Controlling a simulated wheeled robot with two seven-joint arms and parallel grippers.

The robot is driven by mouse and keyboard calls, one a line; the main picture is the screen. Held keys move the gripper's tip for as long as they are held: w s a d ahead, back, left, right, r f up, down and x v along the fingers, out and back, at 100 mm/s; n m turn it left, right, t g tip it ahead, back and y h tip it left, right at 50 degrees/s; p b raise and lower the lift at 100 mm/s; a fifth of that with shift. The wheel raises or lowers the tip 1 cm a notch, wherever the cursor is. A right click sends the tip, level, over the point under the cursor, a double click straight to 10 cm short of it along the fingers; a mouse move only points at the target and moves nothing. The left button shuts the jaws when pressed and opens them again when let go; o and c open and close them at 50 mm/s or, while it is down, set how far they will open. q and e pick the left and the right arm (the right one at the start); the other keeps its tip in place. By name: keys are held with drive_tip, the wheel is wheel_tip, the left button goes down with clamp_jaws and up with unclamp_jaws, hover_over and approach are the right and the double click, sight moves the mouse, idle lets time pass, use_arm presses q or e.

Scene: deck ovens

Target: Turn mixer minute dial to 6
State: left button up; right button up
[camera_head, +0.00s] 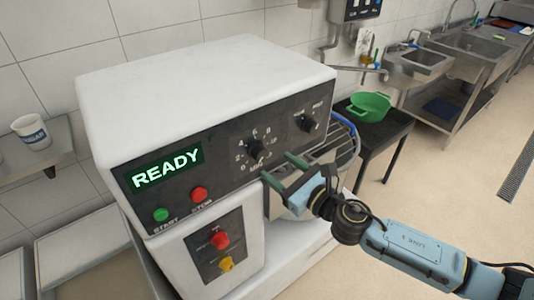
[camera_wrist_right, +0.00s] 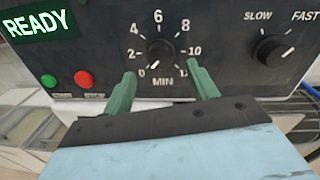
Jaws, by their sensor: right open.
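The mixer's black minute dial (camera_head: 257,150) sits on the dark control panel, with numbers around it and MIN below. In the right wrist view the minute dial (camera_wrist_right: 160,53) has its pale mark toward the lower left, near 0. My right gripper (camera_head: 279,167) is open in front of the panel, just below the dial. In the right wrist view its two green fingers (camera_wrist_right: 162,78) stand apart, to the lower left and lower right of the dial. Nothing is between them, and they appear clear of the knob. My left gripper is not in view.
A speed knob (camera_head: 306,122) marked SLOW and FAST is right of the dial. A READY display (camera_head: 166,171), green button (camera_head: 161,215) and red button (camera_head: 199,195) are to the left. A green colander (camera_head: 370,107) stands on a dark table behind the mixer.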

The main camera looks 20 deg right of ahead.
sight(263, 156)
drive_tip(key=x, duration=0.5)
drive_tip(key=shift+w, duration=0.15)
drive_tip(key=c, duration=1)
